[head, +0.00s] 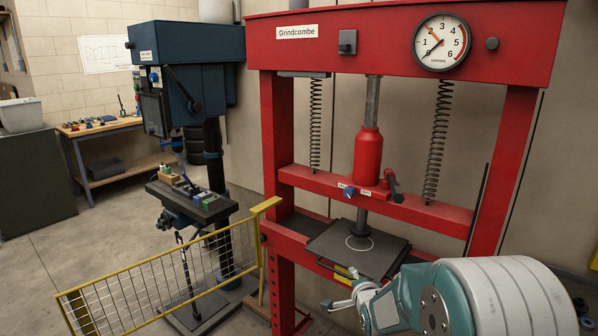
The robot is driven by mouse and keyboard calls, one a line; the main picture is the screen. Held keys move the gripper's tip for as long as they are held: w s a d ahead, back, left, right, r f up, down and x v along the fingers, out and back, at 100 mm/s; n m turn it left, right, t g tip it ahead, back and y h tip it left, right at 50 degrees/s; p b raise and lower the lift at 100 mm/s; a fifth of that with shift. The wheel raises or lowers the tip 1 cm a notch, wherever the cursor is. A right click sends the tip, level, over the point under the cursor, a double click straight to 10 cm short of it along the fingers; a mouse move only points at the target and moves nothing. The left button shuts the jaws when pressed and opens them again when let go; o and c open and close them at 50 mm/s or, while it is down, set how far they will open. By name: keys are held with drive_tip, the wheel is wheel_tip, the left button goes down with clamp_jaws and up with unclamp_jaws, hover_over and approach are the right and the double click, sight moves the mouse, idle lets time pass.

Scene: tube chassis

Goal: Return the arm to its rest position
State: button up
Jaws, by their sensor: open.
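My gripper (339,290) shows at the lower middle of the head view, at the end of my teal and white arm (480,298). It is open and I see nothing between its fingers. It appears in front of and below the dark press plate (352,247) of the red press. I cannot tell its exact distance from the press. The arm enters from the lower right, and its rounded pale link hides the foot of the press's right post.
The red hydraulic press (278,140) stands close ahead. A yellow-framed mesh gate (160,285) stands at the lower left, before a blue drill press (195,70). A workbench (98,128) and dark cabinet (35,180) are behind. Bare floor (95,240) lies at left.

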drive_tip(key=s+d+r+n+g+h, duration=0.1)
drive_tip(key=s+r+n+g, duration=0.1)
drive_tip(key=s+r+n, duration=0.45)
drive_tip(key=s+r+n+g, duration=0.15)
drive_tip(key=s+r, duration=0.25)
drive_tip(key=s, duration=0.6)
drive_tip(key=s+n+g, duration=0.5)
drive_tip(key=s+n, duration=0.1)
drive_tip(key=s, duration=1.4)
drive_tip(key=shift+a+r, duration=0.25)
drive_tip(key=shift+r, duration=0.05)
drive_tip(key=shift+w, duration=0.1)
